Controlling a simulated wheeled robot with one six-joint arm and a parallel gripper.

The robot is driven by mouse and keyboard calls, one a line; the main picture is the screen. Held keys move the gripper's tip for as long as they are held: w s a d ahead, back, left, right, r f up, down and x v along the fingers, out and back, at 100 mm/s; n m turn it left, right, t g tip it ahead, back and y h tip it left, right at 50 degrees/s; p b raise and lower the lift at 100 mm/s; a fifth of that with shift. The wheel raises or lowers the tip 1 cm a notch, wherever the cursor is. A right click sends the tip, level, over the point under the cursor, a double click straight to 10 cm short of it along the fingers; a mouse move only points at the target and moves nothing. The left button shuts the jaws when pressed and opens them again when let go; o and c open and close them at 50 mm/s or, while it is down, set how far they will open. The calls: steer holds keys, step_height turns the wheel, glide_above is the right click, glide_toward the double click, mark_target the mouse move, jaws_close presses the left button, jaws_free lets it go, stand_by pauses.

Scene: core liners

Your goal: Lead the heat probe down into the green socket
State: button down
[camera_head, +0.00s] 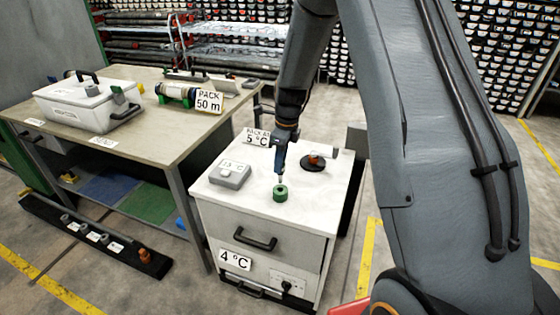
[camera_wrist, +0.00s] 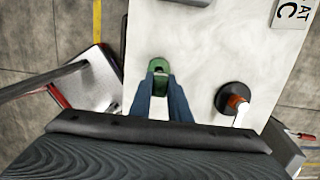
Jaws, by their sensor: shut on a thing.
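The green socket (camera_head: 280,193) is a short green ring on the white cabinet top, near its front. It also shows in the wrist view (camera_wrist: 158,65), just beyond my fingertips. My gripper (camera_head: 280,171) points down directly above the socket. In the wrist view my gripper's two dark blue fingers (camera_wrist: 160,96) are close together around a narrow pale thing. I take this to be the heat probe (camera_head: 281,181), a small light piece between the fingertips and the socket. The fingers mostly hide it. I cannot tell whether its tip is inside the socket or just above it.
A black disc (camera_head: 313,164) with an orange and white fitting stands right of the socket. A grey box (camera_head: 230,175) lies to the left, and a "5 °C" sign (camera_head: 257,138) stands behind. The cabinet top's front edge is close to the socket. A workbench (camera_head: 150,139) stands left.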

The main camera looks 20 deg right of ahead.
steer(key=shift+f+b, duration=0.85)
steer(key=shift+f, duration=1.6)
steer(key=c, duration=1.6)
jaws_free()
steer(key=shift+s+d+r+b, duration=0.15)
steer(key=shift+r+b, duration=0.15)
steer(key=shift+r, duration=0.95)
steer(key=shift+s+d+r+b, duration=0.1)
steer(key=shift+r+b, duration=0.25)
steer(key=shift+r, duration=0.95)
steer(key=shift+s+d+r+b, duration=0.15)
steer(key=shift+r+b, duration=0.15)
steer(key=shift+r, duration=0.95)
steer(key=shift+w, duration=0.1)
